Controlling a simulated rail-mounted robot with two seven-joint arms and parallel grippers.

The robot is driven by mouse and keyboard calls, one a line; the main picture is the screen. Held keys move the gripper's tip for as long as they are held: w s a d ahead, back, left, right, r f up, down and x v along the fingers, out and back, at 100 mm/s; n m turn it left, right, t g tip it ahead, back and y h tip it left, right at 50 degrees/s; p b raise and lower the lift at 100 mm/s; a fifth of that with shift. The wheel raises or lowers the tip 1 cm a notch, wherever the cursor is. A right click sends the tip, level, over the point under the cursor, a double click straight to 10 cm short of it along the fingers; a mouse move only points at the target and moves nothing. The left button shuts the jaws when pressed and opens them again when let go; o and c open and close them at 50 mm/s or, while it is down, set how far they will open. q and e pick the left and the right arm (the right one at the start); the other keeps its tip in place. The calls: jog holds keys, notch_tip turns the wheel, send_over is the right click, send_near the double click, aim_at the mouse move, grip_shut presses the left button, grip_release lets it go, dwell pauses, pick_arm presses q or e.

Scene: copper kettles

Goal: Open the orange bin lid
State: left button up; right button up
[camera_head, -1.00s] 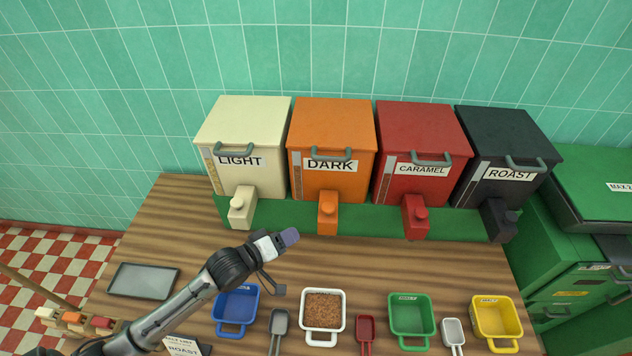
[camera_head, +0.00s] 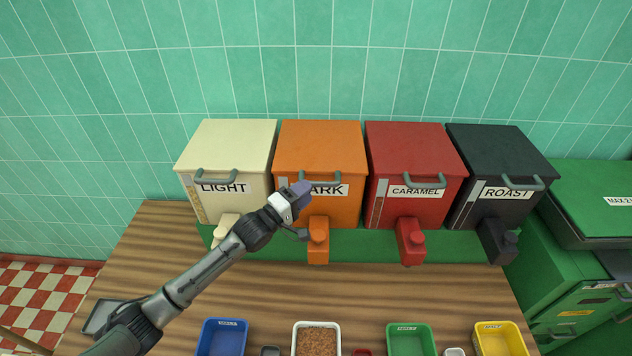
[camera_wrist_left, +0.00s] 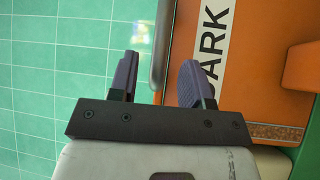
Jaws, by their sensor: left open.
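The orange bin (camera_head: 320,148), labelled DARK, stands second from the left in a row. Its lid looks shut. A grey handle (camera_head: 322,183) runs along its upper front edge, and it also shows as a grey bar in the left wrist view (camera_wrist_left: 157,45). My left gripper (camera_head: 302,190) is in front of the bin's upper front, near the left end of the handle, and covers part of the label. In the left wrist view my left gripper (camera_wrist_left: 158,78) is open, and the handle bar lies ahead between its fingertips. I cannot tell whether they touch. My right gripper is not in view.
The cream bin (camera_head: 228,145) stands at left, with the red bin (camera_head: 410,150) and black bin (camera_head: 500,150) at right. An orange spout (camera_head: 318,240) sticks out below the gripper. Trays, including a blue one (camera_head: 222,338), line the front of the wooden counter (camera_head: 290,290).

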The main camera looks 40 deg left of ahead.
aim_at(316, 183)
pick_arm(q)
jog(key=shift+w+d+r+p, duration=0.15)
jog(key=shift+w, duration=1)
jog(key=shift+w+d+r+p, duration=0.15)
jog(key=shift+w, duration=0.95)
grip_shut()
